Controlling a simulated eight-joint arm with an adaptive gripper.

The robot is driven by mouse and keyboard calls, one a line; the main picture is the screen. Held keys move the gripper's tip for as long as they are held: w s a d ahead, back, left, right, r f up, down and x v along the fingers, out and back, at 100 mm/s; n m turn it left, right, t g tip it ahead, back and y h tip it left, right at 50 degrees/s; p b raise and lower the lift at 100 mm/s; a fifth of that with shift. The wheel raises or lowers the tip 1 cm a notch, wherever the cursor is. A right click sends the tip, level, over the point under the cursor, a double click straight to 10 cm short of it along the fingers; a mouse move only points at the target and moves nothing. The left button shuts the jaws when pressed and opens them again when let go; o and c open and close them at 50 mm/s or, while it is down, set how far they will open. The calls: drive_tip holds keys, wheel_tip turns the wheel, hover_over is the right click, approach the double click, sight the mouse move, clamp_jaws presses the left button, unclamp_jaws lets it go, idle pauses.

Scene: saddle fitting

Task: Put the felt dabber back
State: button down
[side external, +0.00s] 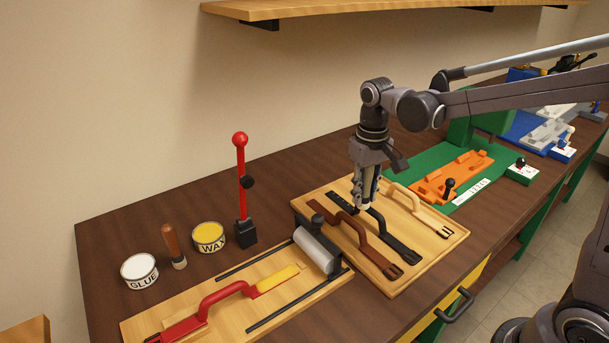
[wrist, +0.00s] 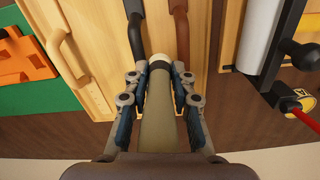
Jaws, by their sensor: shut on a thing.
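My gripper (side external: 362,200) points down over the wooden strap board, near the black strap (side external: 398,243) and the brown strap (side external: 372,253). In the wrist view its fingers (wrist: 160,78) are shut on a thick olive-grey rod (wrist: 158,118) with a pale cream end, which looks like the felt dabber. The rod's pale end points at the board by the black and brown straps; I cannot tell whether it touches. In the side view the fingers mostly hide the rod. A holder for it cannot be made out.
The strap board (side external: 452,240) also bears a tan strap (side external: 415,205). A red-handled lever (side external: 241,180), WAX tin (side external: 208,238), GLUE tin (side external: 139,270) and brown-handled tool (side external: 171,243) stand left. A roller fixture (side external: 316,250) is close beside the board. Bare table lies behind.

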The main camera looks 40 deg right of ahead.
drive_tip(key=w+a+r+m, duration=0.2)
drive_tip(key=w+m, duration=0.5)
drive_tip(key=w+a+r+m, duration=0.1)
drive_tip(key=w+a+m, duration=0.1)
drive_tip(key=w+m, duration=0.45)
drive_tip(key=shift+m, duration=0.45)
drive_tip(key=w+a+f, duration=0.1)
drive_tip(key=a+f, duration=0.1)
drive_tip(key=a, duration=0.1)
drive_tip(key=w+a+f, duration=0.1)
drive_tip(key=a+f, duration=0.1)
drive_tip(key=a, duration=0.2)
drive_tip(key=w+a+f, duration=0.1)
drive_tip(key=a+f, duration=0.1)
drive_tip(key=a, duration=0.1)
drive_tip(key=shift+w+a+f, duration=0.1)
drive_tip(key=shift+a+f, duration=0.2)
drive_tip(key=shift+f, duration=2.1)
drive_tip(key=shift+f, duration=0.1)
drive_tip(key=c, duration=1.1)
unclamp_jaws()
